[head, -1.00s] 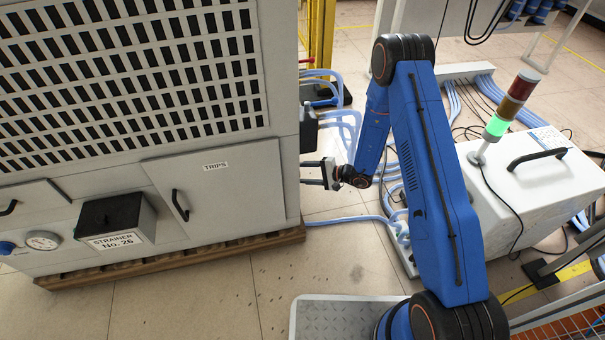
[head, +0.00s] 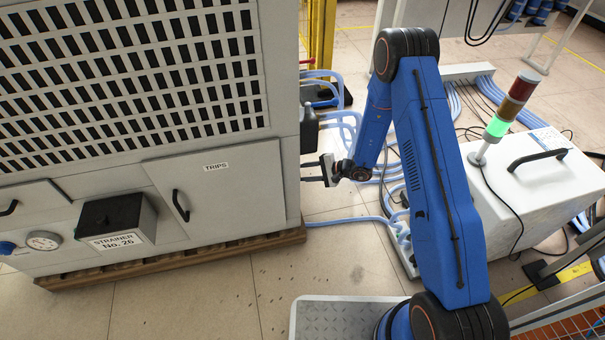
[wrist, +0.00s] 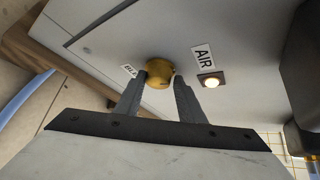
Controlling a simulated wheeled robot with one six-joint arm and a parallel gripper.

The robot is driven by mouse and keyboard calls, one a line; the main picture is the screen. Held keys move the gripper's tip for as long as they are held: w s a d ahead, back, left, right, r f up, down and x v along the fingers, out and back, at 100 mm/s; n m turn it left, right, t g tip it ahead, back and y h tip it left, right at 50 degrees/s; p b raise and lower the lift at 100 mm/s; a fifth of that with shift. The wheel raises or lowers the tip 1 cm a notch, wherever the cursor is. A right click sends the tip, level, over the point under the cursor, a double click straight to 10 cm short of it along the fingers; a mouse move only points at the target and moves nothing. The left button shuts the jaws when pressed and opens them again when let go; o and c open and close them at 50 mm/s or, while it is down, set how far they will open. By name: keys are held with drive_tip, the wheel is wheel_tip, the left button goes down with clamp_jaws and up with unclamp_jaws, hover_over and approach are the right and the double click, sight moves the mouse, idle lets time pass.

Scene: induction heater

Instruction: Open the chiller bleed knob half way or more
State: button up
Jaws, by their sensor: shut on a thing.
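The bleed knob (wrist: 158,73) is a round, brass-yellow knob on the side panel of the chiller, seen in the wrist view. A label beside it, partly covered by a finger, begins with "BL". My gripper (wrist: 160,83) has one finger on each side of the knob and is shut on it. In the head view my gripper (head: 318,171) reaches the right side of the chiller cabinet (head: 225,190). The knob is hidden there by the cabinet. How far the knob is turned cannot be told.
An "AIR" label (wrist: 203,57) and a lit yellowish lamp (wrist: 211,81) sit to the right of the knob. A dark box (head: 309,130) juts from the cabinet side above my gripper. Blue hoses (head: 345,219) run over the floor. A white case (head: 530,185) stands right of my arm.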

drive_tip(key=m+g+h, duration=0.2)
drive_tip(key=m+g, duration=0.1)
drive_tip(key=g, duration=0.1)
drive_tip(key=shift+w+f+m, duration=0.1)
drive_tip(key=shift+m, duration=0.2)
drive_tip(key=shift+w+m+g+h, duration=0.15)
drive_tip(key=shift+m+g+h, duration=0.15)
drive_tip(key=shift+m+g, duration=0.5)
drive_tip(key=shift+c, duration=0.4)
drive_tip(key=shift+w+a+f+m+g+h, duration=0.1)
drive_tip(key=shift+w+m+g+h, duration=0.05)
drive_tip(key=shift+m+g, duration=1.05)
drive_tip(key=shift+w+a+m+g+h, duration=0.15)
drive_tip(key=shift+m+g, duration=0.65)
drive_tip(key=shift+g, duration=0.75)
drive_tip(key=shift+w+a+f+m+g+h, duration=0.1)
drive_tip(key=shift+w+m+g, duration=0.05)
drive_tip(key=shift+m+g, duration=1.05)
drive_tip(key=shift+r+g, duration=0.1)
drive_tip(key=shift+g, duration=0.15)
drive_tip(key=o, duration=1)
drive_tip(key=shift+o, duration=0.2)
drive_tip(key=shift+a, duration=0.15)
